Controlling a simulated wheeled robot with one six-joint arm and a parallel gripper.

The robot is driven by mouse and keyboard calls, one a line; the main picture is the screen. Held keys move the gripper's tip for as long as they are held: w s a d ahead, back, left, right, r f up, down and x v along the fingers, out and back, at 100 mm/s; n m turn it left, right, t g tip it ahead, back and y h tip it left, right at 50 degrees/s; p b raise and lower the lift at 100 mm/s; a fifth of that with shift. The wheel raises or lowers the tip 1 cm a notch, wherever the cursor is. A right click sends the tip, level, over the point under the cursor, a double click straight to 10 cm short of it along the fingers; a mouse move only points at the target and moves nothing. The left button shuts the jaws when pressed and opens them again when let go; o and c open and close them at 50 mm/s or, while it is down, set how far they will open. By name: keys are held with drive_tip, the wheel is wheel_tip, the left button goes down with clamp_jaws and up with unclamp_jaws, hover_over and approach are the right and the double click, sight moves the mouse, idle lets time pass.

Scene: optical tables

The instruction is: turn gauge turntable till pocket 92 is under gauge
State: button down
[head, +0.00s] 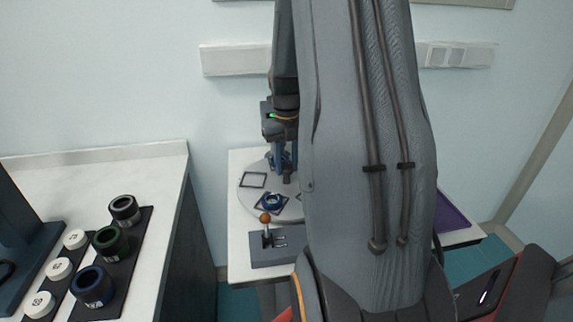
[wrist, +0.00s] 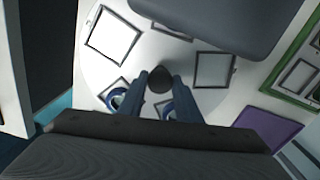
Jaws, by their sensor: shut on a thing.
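The gauge turntable (head: 249,197) is a pale grey disc on a white table, with dark square-framed pockets. It also shows in the wrist view (wrist: 96,66). One framed pocket (head: 253,180) is at its left, and a blue ring (head: 273,202) sits in a pocket near the front. My gripper (head: 281,166) is low over the disc. In the wrist view its two blue fingers (wrist: 163,92) are shut on a dark upright knob (wrist: 160,78). More empty frames (wrist: 113,36) show there. I cannot read any pocket number. My arm hides the turntable's right part, and I cannot make out the gauge.
A dark base (head: 284,249) with an orange-ball lever (head: 265,218) stands at the turntable's front. A purple mat (wrist: 268,128) and a green frame (wrist: 289,73) lie to the right. The left bench holds black, green and blue rings (head: 93,286) and white labelled discs.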

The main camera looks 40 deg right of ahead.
sight(287, 167)
drive_tip(key=shift+r, duration=0.1)
idle(0.4)
drive_tip(key=c, duration=1.3)
unclamp_jaws()
drive_tip(key=shift+d+r+b, duration=0.1)
drive_tip(key=shift+r+b, duration=0.8)
drive_tip(key=shift+r, duration=3)
